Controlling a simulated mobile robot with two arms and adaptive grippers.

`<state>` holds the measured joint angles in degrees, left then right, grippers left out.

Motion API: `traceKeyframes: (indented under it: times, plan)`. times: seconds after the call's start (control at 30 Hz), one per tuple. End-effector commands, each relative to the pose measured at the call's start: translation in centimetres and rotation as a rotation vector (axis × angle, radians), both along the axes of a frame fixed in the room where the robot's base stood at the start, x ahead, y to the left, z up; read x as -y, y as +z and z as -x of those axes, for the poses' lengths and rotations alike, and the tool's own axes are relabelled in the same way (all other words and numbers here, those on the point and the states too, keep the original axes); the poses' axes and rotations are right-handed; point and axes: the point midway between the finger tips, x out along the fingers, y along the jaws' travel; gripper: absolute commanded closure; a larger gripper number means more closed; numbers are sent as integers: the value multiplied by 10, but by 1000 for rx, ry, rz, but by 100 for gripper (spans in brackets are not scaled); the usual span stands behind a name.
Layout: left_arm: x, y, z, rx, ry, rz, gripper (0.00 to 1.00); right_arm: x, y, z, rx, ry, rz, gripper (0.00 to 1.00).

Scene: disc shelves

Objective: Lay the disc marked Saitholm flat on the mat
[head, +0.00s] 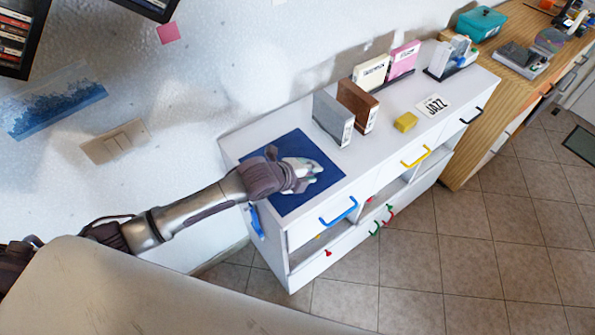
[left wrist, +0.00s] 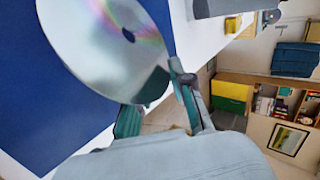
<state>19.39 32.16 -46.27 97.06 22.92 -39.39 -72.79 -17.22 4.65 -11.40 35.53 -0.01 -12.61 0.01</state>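A shiny silver disc (left wrist: 100,40) with a rainbow sheen and a dark centre hole fills the upper left of the left wrist view. No name can be read on it. My left gripper (left wrist: 158,95) is at its lower edge, with one finger partly behind the disc and the other at its rim; it appears shut on that edge. In the head view my left gripper (head: 312,170) is over the blue mat (head: 282,204), which lies on the left end of the white cabinet. There the disc shows only as a pale patch. My right gripper is not in view.
On the cabinet top, right of the mat, stand a grey case (head: 331,116), a brown case (head: 357,106), a yellow block (head: 405,122) and a JAZZ card (head: 434,106). Cream (head: 371,73) and pink (head: 403,60) cases stand behind. The wall is close behind the cabinet.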

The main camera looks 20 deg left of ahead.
Motion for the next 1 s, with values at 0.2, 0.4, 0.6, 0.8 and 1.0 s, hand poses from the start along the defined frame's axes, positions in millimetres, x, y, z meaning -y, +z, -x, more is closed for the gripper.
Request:
traceKeyframes:
  times: [0.2, 0.4, 0.6, 0.8, 1.0]
  plan:
    - [-12, 24, 18, -1, 0, -2, 77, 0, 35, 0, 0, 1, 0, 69]
    - [-21, 40, 34, -1, 0, -2, 77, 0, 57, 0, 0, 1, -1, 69]
    - [-27, 46, 44, 0, 0, -2, 77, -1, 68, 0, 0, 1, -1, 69]
    - [-27, 45, 45, 0, 0, 0, 77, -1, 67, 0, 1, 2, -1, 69]
    - [-29, 57, 46, 1, 0, -1, 77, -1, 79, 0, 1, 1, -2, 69]
